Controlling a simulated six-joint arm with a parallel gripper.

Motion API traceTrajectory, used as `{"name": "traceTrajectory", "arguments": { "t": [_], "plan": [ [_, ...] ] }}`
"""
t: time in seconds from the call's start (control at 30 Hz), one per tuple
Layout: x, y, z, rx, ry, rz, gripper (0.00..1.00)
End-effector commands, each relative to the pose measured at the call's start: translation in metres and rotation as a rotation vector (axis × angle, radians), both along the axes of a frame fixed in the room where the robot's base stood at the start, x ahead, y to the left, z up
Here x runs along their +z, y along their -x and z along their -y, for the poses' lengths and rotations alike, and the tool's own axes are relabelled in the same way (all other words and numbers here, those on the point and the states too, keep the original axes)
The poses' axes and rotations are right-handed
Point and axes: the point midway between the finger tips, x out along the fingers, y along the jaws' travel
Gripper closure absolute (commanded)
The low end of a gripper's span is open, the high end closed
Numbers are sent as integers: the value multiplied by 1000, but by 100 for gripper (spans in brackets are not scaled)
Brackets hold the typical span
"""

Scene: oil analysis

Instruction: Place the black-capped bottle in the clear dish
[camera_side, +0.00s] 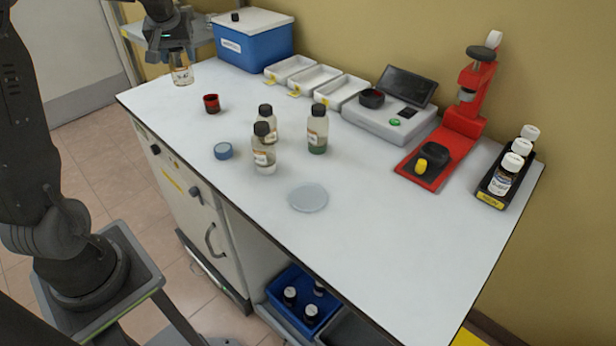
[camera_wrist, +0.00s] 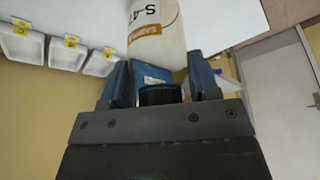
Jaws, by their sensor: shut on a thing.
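My gripper (camera_side: 178,46) is shut on a clear bottle (camera_side: 182,73) with a white and orange label. It holds the bottle roughly upright at the far left end of the bench. In the wrist view the bottle's black cap (camera_wrist: 161,94) sits between the two fingers (camera_wrist: 160,82), with the labelled body (camera_wrist: 157,28) beyond it. The clear dish (camera_side: 308,198) lies flat on the bench near its front edge, and looks empty. Three other black-capped bottles stand on the bench: one at the front (camera_side: 264,152), one behind it (camera_side: 266,113), and one with green liquid (camera_side: 317,132).
A red cup (camera_side: 212,104) and a blue round lid (camera_side: 223,151) stand left of the bottles. A blue cooler (camera_side: 253,47), white trays (camera_side: 315,78), a grey instrument (camera_side: 390,122), a red press (camera_side: 455,135) and a vial rack (camera_side: 505,180) line the back. Bench around the dish is clear.

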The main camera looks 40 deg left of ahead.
Motion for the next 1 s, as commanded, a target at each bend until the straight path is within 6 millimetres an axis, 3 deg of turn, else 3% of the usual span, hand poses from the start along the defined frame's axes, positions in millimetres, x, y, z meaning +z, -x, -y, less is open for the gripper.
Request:
{"name": "traceTrajectory", "arguments": {
  "t": [0.03, 0.1, 0.3, 0.6, 0.8, 1.0],
  "plan": [
    [1, -16, 28, -40, 1, -1, 71],
    [1, -31, 61, -76, 2, -2, 71],
    [0, -60, 161, -184, 1, -6, 71],
    [1, -60, 309, -337, -11, 4, 71],
    [2, -47, 366, -396, -17, 13, 71],
    [-2, -36, 397, -429, -21, 18, 71]
  ]
}}
